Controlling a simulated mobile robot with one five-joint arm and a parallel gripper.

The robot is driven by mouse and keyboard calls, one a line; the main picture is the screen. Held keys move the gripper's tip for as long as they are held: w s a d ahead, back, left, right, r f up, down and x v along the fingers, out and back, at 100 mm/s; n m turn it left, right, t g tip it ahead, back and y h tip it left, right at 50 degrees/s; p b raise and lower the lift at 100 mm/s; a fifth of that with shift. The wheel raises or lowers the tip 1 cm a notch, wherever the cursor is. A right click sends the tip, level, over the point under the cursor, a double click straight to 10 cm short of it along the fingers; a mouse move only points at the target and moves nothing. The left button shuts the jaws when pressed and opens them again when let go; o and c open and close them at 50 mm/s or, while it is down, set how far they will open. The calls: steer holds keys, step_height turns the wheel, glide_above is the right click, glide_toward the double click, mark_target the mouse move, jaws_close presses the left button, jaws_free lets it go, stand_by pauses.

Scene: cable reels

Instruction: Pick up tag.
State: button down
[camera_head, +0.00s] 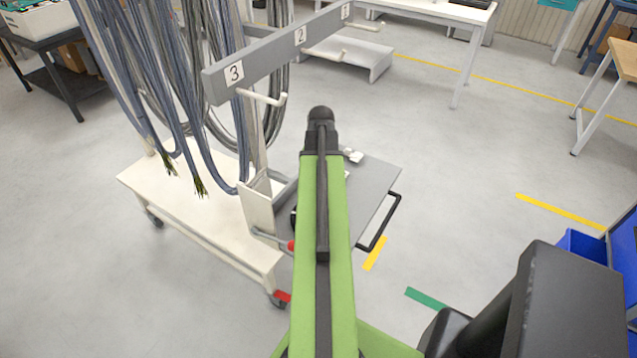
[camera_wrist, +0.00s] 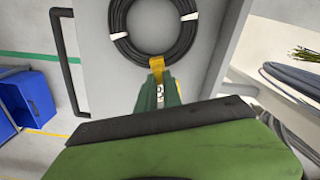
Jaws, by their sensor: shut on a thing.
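The yellow tag (camera_wrist: 158,66) is at the lower edge of a black cable coil (camera_wrist: 122,46) in the wrist view. My gripper (camera_wrist: 158,92) has green fingers and is shut on the tag, with a small pale marked part showing between the fingers. The tag touches or overlaps the coil; I cannot tell how it is fastened. In the head view my arm hides the tag and the fingertips.
The coil lies on a grey shelf (camera_head: 375,182) with a black handle (camera_head: 380,225). A cream cart (camera_head: 190,212) with hanging cables (camera_head: 200,100) stands to the left, under a numbered rail (camera_head: 265,62). A blue bin (camera_wrist: 30,97) is at the wrist view's left. Open floor lies right of the shelf.

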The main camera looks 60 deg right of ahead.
steer(key=s+d+r+p, duration=0.4)
steer(key=s+r+p, duration=0.1)
steer(key=s, duration=0.5)
steer(key=shift+s+d+r, duration=0.15)
steer(key=shift+d+r, duration=0.15)
steer(key=shift+r, duration=0.45)
steer(key=c, duration=2.1)
jaws_free()
jaws_close()
steer(key=shift+r+p, duration=0.15)
steer(key=shift+p, duration=0.25)
step_height(320, 180, up, 3)
steer(key=p, duration=0.2)
steer(key=shift+p, duration=0.35)
